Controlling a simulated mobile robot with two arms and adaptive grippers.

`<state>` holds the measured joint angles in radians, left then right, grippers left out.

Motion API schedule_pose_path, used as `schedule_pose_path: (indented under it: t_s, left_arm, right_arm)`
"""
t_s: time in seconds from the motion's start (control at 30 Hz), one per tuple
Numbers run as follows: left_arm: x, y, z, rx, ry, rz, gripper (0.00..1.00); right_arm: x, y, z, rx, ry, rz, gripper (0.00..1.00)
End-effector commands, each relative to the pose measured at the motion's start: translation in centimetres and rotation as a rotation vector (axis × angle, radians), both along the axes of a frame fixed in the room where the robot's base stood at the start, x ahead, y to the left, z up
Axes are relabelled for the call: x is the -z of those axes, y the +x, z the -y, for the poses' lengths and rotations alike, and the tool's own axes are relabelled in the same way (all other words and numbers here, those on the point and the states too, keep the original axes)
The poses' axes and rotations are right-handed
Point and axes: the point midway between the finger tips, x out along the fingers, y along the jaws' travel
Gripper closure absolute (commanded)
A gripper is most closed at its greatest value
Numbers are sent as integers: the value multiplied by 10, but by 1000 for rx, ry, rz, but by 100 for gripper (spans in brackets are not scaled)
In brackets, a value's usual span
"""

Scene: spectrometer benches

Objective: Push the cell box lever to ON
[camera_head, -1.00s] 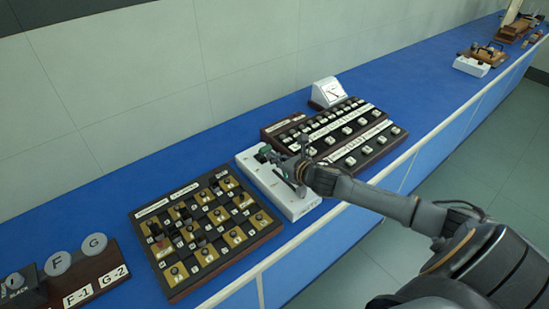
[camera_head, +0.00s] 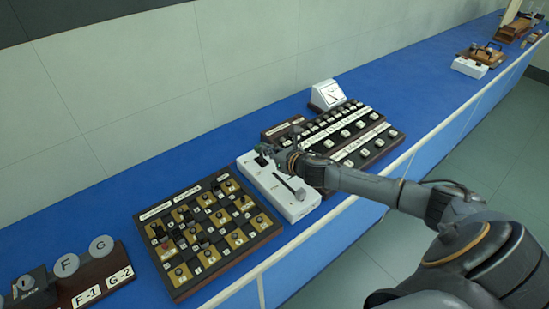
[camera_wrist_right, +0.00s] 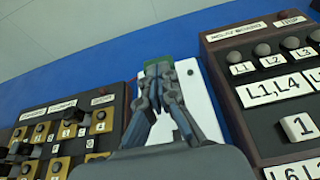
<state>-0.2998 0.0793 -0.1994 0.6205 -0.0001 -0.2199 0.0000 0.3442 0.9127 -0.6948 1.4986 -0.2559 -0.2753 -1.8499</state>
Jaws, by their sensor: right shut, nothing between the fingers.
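A white box (camera_head: 275,188), which I take as the cell box, sits on the blue bench between two dark panels. A grey lever (camera_head: 289,184) lies slanted on its top, its round end toward the bench's front edge. I cannot read its ON marking. My right gripper (camera_head: 263,156) is shut and empty over the box's far end, apart from the visible lever. In the right wrist view the shut fingers (camera_wrist_right: 160,76) cover much of the white box (camera_wrist_right: 203,105), with a green patch beyond their tips. The lever cannot be made out there. My left gripper is not in view.
A switch panel with yellow squares (camera_head: 207,232) stands close on the left. A dark panel of white buttons (camera_head: 345,135) is close on the right, with a white meter (camera_head: 328,94) behind.

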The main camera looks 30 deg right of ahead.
Motion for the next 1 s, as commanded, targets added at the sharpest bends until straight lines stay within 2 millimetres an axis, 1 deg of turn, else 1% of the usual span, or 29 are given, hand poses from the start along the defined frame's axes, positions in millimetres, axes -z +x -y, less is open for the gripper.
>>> schedule_pose_path:
  t_s: [0.03, 0.1, 0.47, 0.7, 1.0]
  left_arm:
    - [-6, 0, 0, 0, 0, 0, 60]
    - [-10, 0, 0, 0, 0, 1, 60]
    - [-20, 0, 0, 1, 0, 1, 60]
    - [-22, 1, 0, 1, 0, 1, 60]
    - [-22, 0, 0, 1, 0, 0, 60]
  right_arm:
    - [-6, 5, 0, 0, 0, 2, 100]
    - [-8, 10, -1, 0, 0, 2, 100]
    - [-9, 29, -3, 1, 2, 1, 100]
    - [-9, 35, -3, 1, 1, 0, 100]
    - [-9, 37, -3, 1, 1, 1, 100]
